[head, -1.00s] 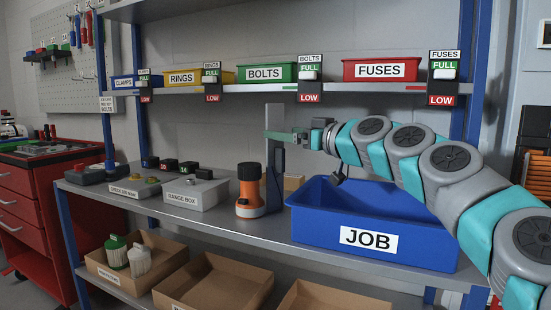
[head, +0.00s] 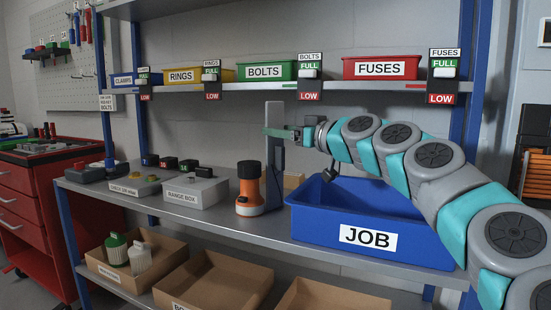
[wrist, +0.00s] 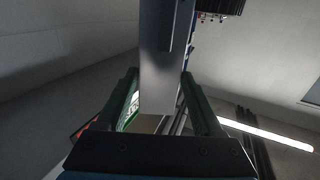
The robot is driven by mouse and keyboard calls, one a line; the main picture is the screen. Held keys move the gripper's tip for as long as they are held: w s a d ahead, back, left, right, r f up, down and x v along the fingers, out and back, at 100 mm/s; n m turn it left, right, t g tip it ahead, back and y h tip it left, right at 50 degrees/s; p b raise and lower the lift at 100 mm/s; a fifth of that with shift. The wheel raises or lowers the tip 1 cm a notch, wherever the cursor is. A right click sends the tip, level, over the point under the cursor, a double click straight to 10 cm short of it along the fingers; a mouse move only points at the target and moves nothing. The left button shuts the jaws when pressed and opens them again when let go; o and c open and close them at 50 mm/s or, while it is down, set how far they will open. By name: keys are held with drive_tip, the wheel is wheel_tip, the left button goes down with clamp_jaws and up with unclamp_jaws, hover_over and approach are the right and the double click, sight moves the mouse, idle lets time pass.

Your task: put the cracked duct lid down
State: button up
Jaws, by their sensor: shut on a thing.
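The duct lid (head: 276,165) is a long, narrow grey plate held upright in the head view. It stands between the orange-and-black torch and the blue JOB bin (head: 300,222). My gripper (head: 279,132) is shut on its upper part, coming from the right. In the wrist view the lid (wrist: 160,55) runs up between the two green fingers (wrist: 164,95). No crack can be made out. I cannot tell whether the lid's lower end touches the shelf.
The torch (head: 249,190) stands close left of the lid. A grey RANGE BOX (head: 195,193) is farther left. A small cardboard box (head: 293,182) is behind. Above are a shelf with a red FUSES bin (head: 380,68) and a green BOLTS bin (head: 266,72). A narrow bare strip runs along the shelf's front.

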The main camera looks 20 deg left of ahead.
clamp_jaws()
idle(0.4)
